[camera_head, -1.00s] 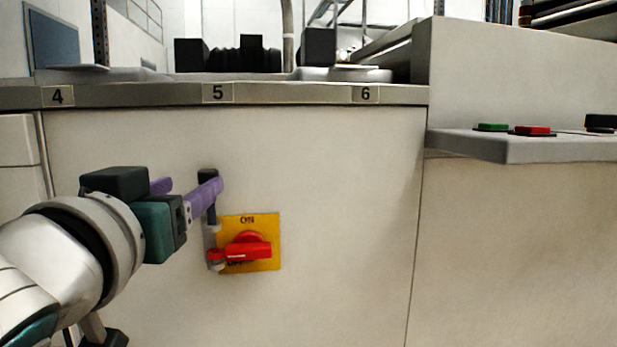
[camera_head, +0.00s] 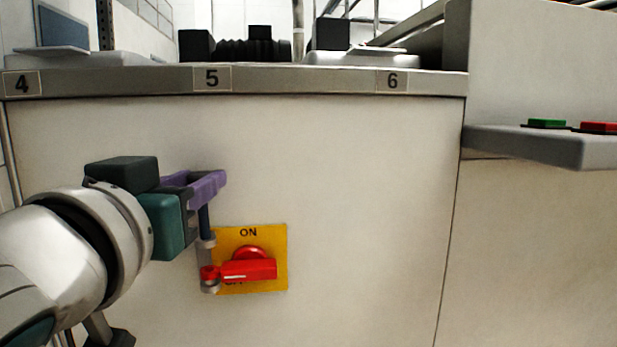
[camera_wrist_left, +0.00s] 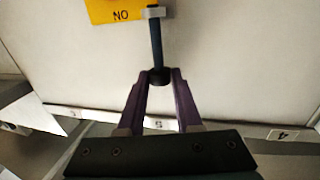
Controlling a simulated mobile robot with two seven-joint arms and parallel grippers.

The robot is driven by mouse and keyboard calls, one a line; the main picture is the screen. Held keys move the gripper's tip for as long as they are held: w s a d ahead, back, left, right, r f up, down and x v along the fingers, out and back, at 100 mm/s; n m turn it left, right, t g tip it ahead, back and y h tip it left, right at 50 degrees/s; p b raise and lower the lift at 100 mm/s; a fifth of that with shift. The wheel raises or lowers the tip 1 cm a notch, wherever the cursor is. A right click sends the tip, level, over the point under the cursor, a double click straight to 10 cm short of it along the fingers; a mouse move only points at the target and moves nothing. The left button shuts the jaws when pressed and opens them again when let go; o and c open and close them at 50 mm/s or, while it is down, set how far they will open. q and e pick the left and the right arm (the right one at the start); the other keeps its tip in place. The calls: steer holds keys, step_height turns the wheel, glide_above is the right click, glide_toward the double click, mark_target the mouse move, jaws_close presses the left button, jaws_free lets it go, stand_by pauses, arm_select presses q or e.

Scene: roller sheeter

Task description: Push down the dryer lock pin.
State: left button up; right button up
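The dryer lock pin (camera_head: 204,221) is a dark blue upright rod on the white machine front, beside the left edge of a yellow switch plate (camera_head: 278,236). A grey bracket (camera_head: 206,244) holds the rod. My left gripper (camera_head: 222,178), with purple fingers, is at the pin's top end. The fingers hide the black knob in the head view. In the left wrist view the knob (camera_wrist_left: 158,76) sits between the two fingertips, which appear closed against its sides. A red rotary handle (camera_head: 250,269) lies horizontal on the plate, its left end at the pin's lower part. My right gripper is out of view.
A metal ledge (camera_head: 300,82) with labels 4, 5 and 6 runs above the panel. At the right, a grey shelf (camera_head: 560,148) with green and red buttons sticks out. The panel right of the yellow plate is clear.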

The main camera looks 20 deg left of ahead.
arm_select(q)
jaws_close()
stand_by(0.9)
